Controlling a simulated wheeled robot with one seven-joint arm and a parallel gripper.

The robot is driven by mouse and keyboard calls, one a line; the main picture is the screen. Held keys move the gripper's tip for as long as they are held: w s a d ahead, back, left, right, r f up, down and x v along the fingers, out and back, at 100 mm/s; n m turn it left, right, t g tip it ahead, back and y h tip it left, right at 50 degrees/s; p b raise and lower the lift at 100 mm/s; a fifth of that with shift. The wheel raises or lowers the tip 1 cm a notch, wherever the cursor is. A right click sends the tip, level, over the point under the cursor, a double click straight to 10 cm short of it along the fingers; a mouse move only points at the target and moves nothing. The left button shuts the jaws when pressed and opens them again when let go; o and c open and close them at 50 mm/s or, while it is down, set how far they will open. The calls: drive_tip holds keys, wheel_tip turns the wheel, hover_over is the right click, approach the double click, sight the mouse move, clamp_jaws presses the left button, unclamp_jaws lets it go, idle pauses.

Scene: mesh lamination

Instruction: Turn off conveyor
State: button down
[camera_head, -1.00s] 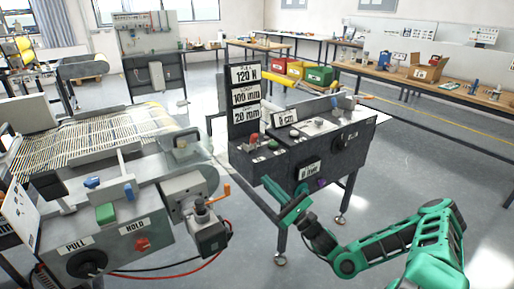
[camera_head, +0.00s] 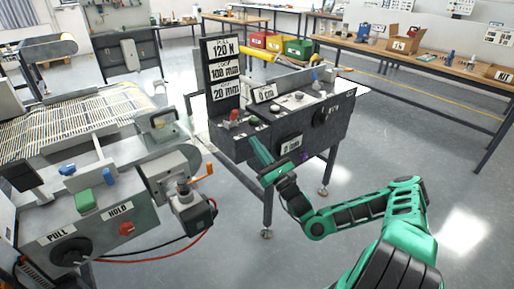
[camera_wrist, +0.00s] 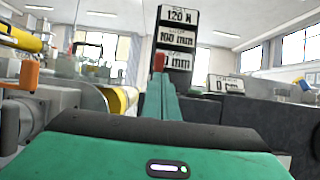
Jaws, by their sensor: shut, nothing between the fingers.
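The dark control console (camera_head: 325,140) stands in the middle of the head view. On the left end of its top are a red control (camera_head: 235,115) and a green button (camera_head: 254,121). My gripper (camera_head: 256,145) is shut and empty. Its fingers rise in front of the console's left front, just below these buttons. In the wrist view my shut fingers (camera_wrist: 161,92) point ahead, with the red control (camera_wrist: 159,62) right above their tips. I cannot tell whether they touch. The conveyor with its mesh belt (camera_head: 65,128) is at the left.
A panel with PULL and HOLD labels (camera_head: 90,229) is at the near left. A motor unit with an orange handle (camera_head: 198,186) sits between it and the console. A sign board (camera_head: 222,72) stands behind the red control. Open floor lies to the right.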

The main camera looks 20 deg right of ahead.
sight(236, 117)
drive_tip(key=x, duration=1)
drive_tip(key=shift+w, duration=0.1)
